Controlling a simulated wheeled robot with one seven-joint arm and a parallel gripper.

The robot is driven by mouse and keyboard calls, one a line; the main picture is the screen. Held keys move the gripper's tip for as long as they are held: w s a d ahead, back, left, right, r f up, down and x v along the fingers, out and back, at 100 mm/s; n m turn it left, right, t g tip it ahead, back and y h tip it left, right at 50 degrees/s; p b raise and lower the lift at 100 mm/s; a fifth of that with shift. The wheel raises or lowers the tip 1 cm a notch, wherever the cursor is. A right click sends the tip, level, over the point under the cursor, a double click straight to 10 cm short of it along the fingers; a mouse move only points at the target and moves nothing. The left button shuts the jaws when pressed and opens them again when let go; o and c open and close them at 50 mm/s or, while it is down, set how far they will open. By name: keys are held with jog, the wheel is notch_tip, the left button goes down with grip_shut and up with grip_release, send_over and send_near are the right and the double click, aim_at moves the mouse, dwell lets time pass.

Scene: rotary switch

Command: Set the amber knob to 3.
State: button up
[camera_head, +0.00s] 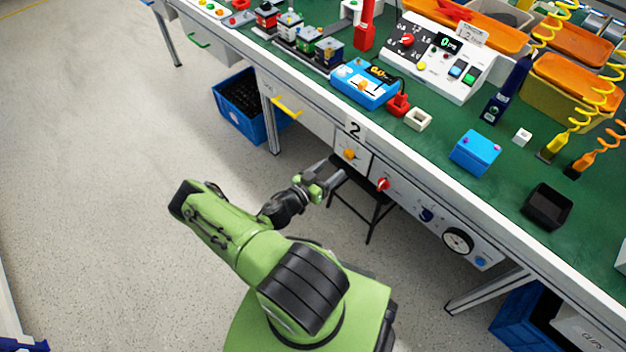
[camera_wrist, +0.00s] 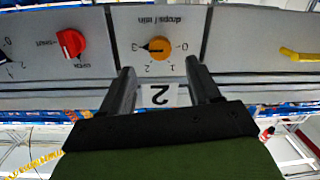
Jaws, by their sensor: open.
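The amber knob (camera_head: 349,153) is on a white panel on the bench front, below a "2" label. In the wrist view, which is upside down, the amber knob (camera_wrist: 161,49) sits in a dial marked 0 to 3. Its dark pointer lies to the left, toward the 3 mark. My gripper (camera_head: 339,176) is just in front of and below this panel in the head view. In the wrist view my gripper (camera_wrist: 159,68) has its fingers apart, one on either side of the knob's column, with nothing between them. The fingers look clear of the knob.
A red knob (camera_head: 383,184) is on the panel to the right; it also shows in the wrist view (camera_wrist: 71,43). A yellow drawer handle (camera_head: 286,107) is to the left. A round gauge (camera_head: 457,240) is further right. A black stool (camera_head: 366,205) stands under the bench.

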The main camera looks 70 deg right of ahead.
jog(key=p+v, duration=0.1)
jog(key=v, duration=0.8)
jog(key=shift+a, duration=0.3)
jog(key=shift+w, duration=0.15)
